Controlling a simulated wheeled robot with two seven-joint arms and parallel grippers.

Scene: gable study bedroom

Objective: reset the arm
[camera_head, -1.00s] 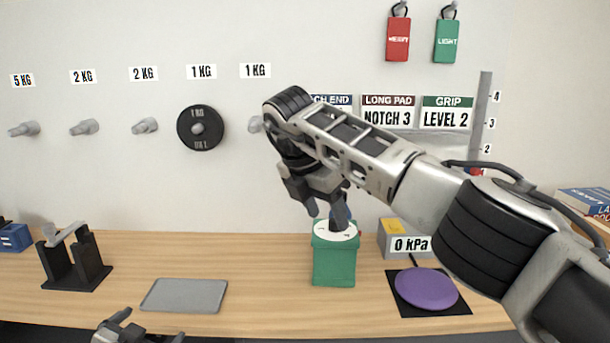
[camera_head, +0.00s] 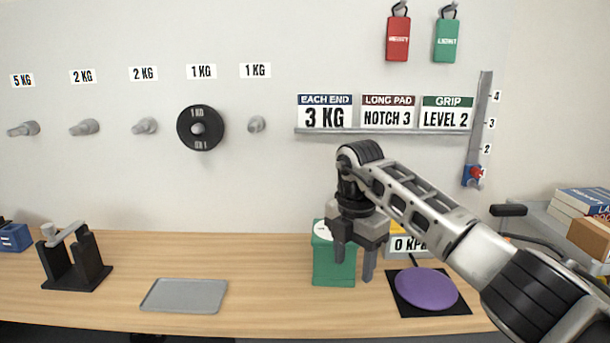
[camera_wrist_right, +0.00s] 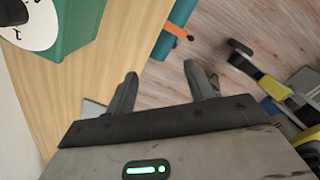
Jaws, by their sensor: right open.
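My right gripper (camera_head: 354,266) is open and empty, pointing down in front of the green box (camera_head: 325,268) with a white dial on top. In the right wrist view the two fingers of the right gripper (camera_wrist_right: 161,72) are spread with nothing between them. The green box (camera_wrist_right: 75,28) is at the upper left there, apart from the fingers. My right arm comes in from the right over the purple disc (camera_head: 426,288) on its black mat. My left gripper is not in view.
A grey tray (camera_head: 184,295) and a black stand (camera_head: 73,262) are on the wooden desk (camera_head: 250,285). A grey 0 kPa box (camera_head: 404,245) is partly hidden behind the right gripper. A black 1 KG plate (camera_head: 201,128) hangs on a wall peg. The desk between tray and green box is clear.

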